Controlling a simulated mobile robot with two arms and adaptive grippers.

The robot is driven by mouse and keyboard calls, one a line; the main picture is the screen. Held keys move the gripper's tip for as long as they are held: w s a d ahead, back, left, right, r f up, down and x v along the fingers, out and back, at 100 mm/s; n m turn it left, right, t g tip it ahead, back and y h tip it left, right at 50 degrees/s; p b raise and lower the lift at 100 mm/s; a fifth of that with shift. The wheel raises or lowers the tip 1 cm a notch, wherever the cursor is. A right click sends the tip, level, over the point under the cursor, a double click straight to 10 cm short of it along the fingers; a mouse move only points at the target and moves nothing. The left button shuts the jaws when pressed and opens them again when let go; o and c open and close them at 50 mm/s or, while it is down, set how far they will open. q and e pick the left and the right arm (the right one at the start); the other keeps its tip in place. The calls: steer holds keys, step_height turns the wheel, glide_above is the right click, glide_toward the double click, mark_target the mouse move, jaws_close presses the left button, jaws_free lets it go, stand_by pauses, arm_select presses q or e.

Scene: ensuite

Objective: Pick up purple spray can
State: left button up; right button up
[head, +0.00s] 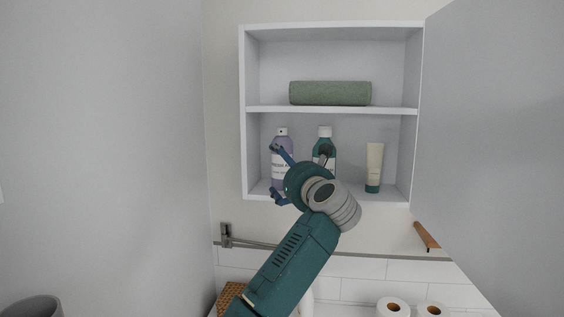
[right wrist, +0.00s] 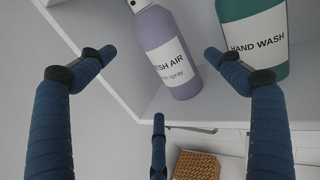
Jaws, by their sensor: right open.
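The purple spray can (head: 283,143) stands upright on the lower shelf of the open wall cabinet (head: 245,110), at its left side. In the right wrist view the can (right wrist: 170,45), labelled as air spray, appears ahead between the spread fingers. My right gripper (head: 276,171) is open in front of the can and covers part of it in the head view. In the right wrist view its fingers (right wrist: 158,65) are apart with nothing held between them. I cannot tell whether any finger touches the can. My left gripper is out of view.
A teal hand wash bottle (head: 325,133) stands close to the can's right, partly hidden by my gripper. A cream tube (head: 374,160) stands farther right. A rolled green towel (head: 330,93) lies on the upper shelf. The open cabinet door (head: 500,120) blocks the right. A rail (head: 350,254) runs below.

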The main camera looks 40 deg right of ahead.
mark_target(281, 161)
steer(key=p+x, duration=0.1)
steer(key=x, duration=0.2)
steer(key=shift+w+d, duration=0.1)
steer(key=shift+d, duration=0.1)
steer(key=shift+w+d+r+p, duration=0.1)
steer(key=shift+w+r+p, duration=0.05)
steer(key=shift+w+p, duration=0.15)
steer(key=p+x, duration=0.3)
steer(key=x, duration=0.1)
steer(key=shift+d+r, duration=0.1)
steer(key=shift+r, duration=0.15)
steer(key=shift+w+d+f, duration=0.15)
steer(key=shift+f, duration=0.05)
steer(key=shift+r, duration=0.1)
steer(key=c, duration=1.4)
steer(key=shift+r, duration=0.15)
steer(key=shift+c, duration=0.2)
